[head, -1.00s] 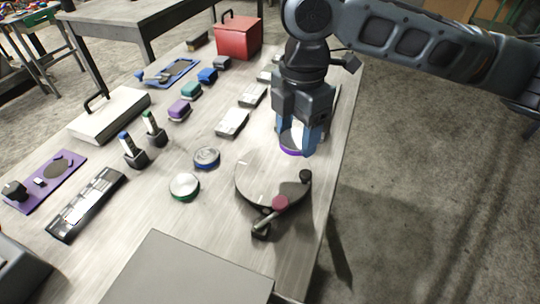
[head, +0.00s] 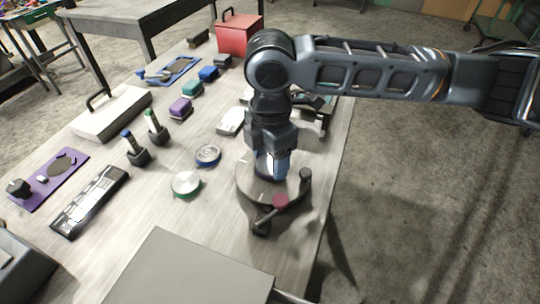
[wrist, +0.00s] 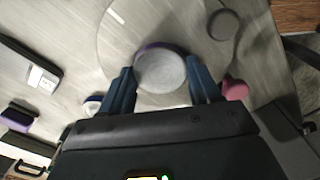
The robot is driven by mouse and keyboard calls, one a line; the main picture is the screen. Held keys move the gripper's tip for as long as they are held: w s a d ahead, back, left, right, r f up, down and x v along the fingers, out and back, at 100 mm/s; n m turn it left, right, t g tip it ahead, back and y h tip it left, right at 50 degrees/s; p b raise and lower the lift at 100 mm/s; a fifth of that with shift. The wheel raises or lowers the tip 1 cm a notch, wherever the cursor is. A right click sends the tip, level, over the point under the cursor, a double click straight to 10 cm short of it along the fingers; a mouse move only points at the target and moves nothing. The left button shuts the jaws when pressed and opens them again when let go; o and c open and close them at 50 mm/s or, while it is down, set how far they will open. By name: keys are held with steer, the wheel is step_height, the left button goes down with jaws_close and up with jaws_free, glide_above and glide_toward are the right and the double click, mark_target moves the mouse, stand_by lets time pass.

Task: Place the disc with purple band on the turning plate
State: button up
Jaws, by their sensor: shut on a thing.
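The disc with the purple band (wrist: 160,72) is between the fingers of my gripper (wrist: 163,90) in the wrist view. Its pale grey face and a strip of purple at its rim show there. In the head view my gripper (head: 272,168) is shut on it, and my fingers mostly hide it. The turning plate (head: 250,186) is a round grey plate near the table's right edge. The disc is over the plate; I cannot tell whether it touches it.
A green-banded disc (head: 186,183) and a blue-banded disc (head: 208,155) lie to the left. A grey panel (head: 190,270) is in front.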

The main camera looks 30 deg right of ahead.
mark_target(270, 164)
steer(key=shift+f, duration=0.1)
steer(key=o, duration=1.3)
steer(key=shift+o, duration=0.2)
step_height(270, 164, up, 12)
